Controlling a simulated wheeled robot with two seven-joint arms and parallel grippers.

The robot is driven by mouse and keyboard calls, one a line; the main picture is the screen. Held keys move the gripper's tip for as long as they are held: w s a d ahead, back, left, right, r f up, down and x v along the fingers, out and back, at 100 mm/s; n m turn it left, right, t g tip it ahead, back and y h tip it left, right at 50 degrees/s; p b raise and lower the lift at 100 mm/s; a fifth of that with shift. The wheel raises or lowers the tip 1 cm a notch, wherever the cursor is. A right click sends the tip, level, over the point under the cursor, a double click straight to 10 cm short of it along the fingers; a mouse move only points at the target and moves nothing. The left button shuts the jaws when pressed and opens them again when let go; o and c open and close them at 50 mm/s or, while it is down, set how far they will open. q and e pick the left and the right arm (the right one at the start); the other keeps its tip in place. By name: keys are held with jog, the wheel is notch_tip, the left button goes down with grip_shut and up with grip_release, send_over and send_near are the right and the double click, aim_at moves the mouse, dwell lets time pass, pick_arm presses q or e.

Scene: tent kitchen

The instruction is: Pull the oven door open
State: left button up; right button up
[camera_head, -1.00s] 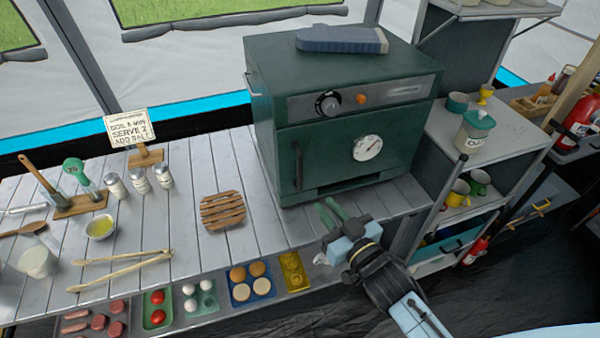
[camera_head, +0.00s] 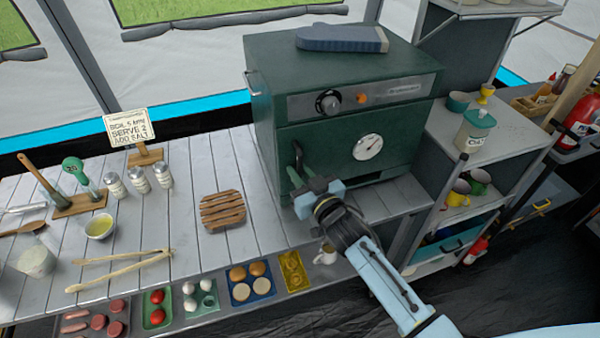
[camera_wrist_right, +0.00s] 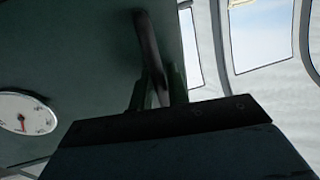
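The dark green oven (camera_head: 340,110) stands on the counter. Its front door (camera_head: 330,150) looks shut and carries a round white dial (camera_head: 367,146), also seen in the right wrist view (camera_wrist_right: 27,113). The black vertical door handle (camera_head: 298,155) is at the door's left edge. My right gripper (camera_head: 299,178) is at the handle's lower part. In the right wrist view the handle (camera_wrist_right: 149,45) runs down between the two green fingers (camera_wrist_right: 158,92), which stand apart on either side of it. The gripper body hides the handle's lower end. My left gripper is not in view.
A blue oven mitt (camera_head: 342,39) lies on top of the oven. A slatted wooden trivet (camera_head: 222,210) sits on the counter to the left of the oven. Food trays (camera_head: 250,300) line the shelf below the counter's front edge. A shelf unit (camera_head: 500,140) stands right of the oven.

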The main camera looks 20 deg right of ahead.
grip_shut()
jog(key=shift+s, duration=0.15)
